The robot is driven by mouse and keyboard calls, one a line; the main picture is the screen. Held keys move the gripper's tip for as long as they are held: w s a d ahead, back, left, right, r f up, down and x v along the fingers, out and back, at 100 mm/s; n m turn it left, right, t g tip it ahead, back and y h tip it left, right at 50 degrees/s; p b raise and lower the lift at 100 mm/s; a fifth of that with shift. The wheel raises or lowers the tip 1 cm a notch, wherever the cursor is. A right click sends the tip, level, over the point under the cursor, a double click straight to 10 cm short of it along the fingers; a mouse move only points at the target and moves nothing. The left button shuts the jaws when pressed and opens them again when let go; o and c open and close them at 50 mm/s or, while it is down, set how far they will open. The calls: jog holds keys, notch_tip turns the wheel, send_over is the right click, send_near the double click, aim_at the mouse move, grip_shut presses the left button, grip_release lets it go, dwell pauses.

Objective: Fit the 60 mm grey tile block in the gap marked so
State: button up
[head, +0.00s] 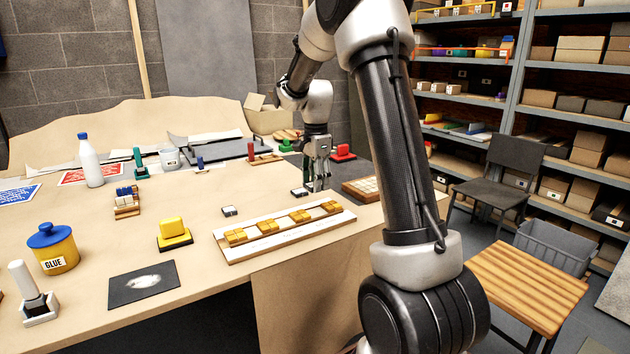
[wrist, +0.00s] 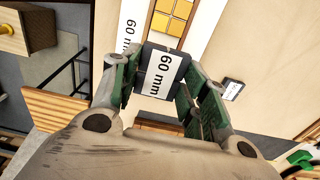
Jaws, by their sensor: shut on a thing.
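My gripper (wrist: 160,88) is shut on a dark grey block (wrist: 146,57) with a white face reading "60 mm", gripped by its sides. Block and panel appear apart.
Two small white-topped dark blocks lie loose, one behind the panel (head: 230,210) and one beside my gripper (head: 300,192). A wooden tile tray (head: 362,189) sits at the right table edge. A yellow stamp (head: 173,233) and a glue pot (head: 53,249) stand left of the panel.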

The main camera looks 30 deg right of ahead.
jog(key=shift+f, duration=0.1)
send_over(316, 212)
jog(key=shift+s+a+f, duration=0.1)
jog(key=shift+f, duration=2.7)
jog(key=shift+f, duration=1.05)
jog(key=o, duration=1.1)
jog(key=shift+o, duration=0.2)
notch_tip(316, 212, up, 12)
jog(key=shift+f, duration=0.1)
